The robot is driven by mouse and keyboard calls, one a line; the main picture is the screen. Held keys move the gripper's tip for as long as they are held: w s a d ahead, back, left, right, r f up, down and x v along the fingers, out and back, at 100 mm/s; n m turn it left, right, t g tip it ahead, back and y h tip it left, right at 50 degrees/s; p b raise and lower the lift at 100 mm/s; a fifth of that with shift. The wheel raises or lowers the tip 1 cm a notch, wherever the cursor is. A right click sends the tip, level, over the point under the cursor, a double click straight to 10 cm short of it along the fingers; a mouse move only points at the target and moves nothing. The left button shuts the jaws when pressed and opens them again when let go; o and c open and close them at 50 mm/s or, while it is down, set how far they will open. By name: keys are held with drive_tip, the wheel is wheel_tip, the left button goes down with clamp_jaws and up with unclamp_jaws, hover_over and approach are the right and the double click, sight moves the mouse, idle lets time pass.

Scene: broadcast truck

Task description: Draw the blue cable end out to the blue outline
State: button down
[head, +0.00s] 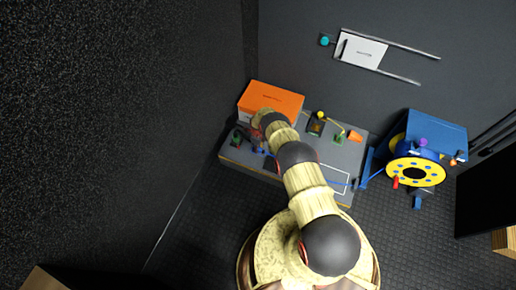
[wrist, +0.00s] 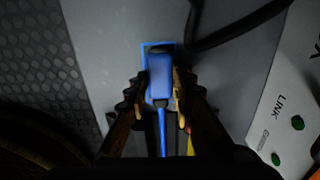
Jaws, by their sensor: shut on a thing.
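The blue cable end (wrist: 158,76) is a blue plug between the two fingers of my gripper (wrist: 160,94) in the wrist view. My gripper is shut on its sides. The blue cable (wrist: 162,132) runs back from the plug toward my wrist. The blue outline (wrist: 147,46) is on the grey surface around the plug's far end; its near part is hidden by the plug and fingers. I cannot tell if the plug touches the surface. In the head view my gripper (head: 259,133) is over the left part of the grey bench (head: 235,157), mostly hidden by my arm.
A blue reel unit (head: 450,138) with a yellow disc stands right of the bench. An orange case (head: 275,98) is at the bench's back left. A white box marked LINK (wrist: 290,105) and a black cable (wrist: 235,28) lie close to the fingers.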

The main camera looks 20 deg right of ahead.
drive_tip(key=c, duration=1.5)
unclamp_jaws()
drive_tip(key=shift+o, duration=0.2)
wheel_tip(320, 180, up, 12)
